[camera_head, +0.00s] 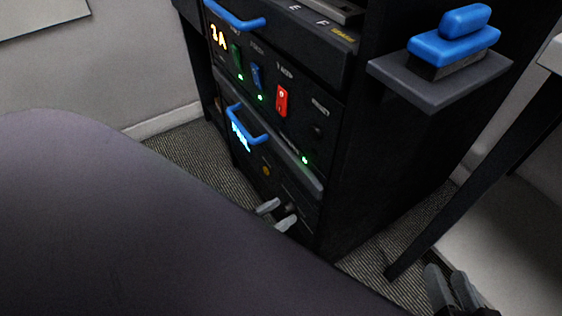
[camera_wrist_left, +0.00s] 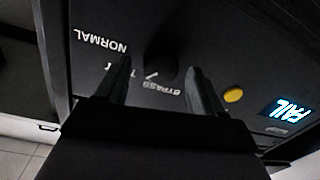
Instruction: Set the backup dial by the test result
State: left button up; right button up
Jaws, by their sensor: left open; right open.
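The backup dial (camera_wrist_left: 163,62) is a dark round knob on the lower rack unit's black panel. In the left wrist view it is upside down, with the labels NORMAL (camera_wrist_left: 101,40) and BYPASS (camera_wrist_left: 160,88) beside it and a third, partly hidden label. A white mark shows near the knob; which label it indicates is unclear. The lit display (camera_wrist_left: 286,109) reads FAIL; it glows cyan in the head view (camera_head: 240,136). My left gripper (camera_head: 277,216) is open, its fingers on either side of the dial; contact cannot be told. My right gripper (camera_head: 455,287) is open and empty, lower right.
A yellow button (camera_wrist_left: 233,95) sits between dial and display. The upper unit has an amber display (camera_head: 217,37) and green, blue and red switches (camera_head: 282,100). Blue handles (camera_head: 246,124) stick out. A blue object (camera_head: 455,46) rests on the side shelf (camera_head: 390,72). A table leg stands at right.

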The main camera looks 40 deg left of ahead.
pick_arm(q)
jog(key=shift+w+d, duration=0.15)
jog(key=shift+w, duration=0.25)
jog(key=c, duration=1.1)
jog(key=shift+o, duration=0.3)
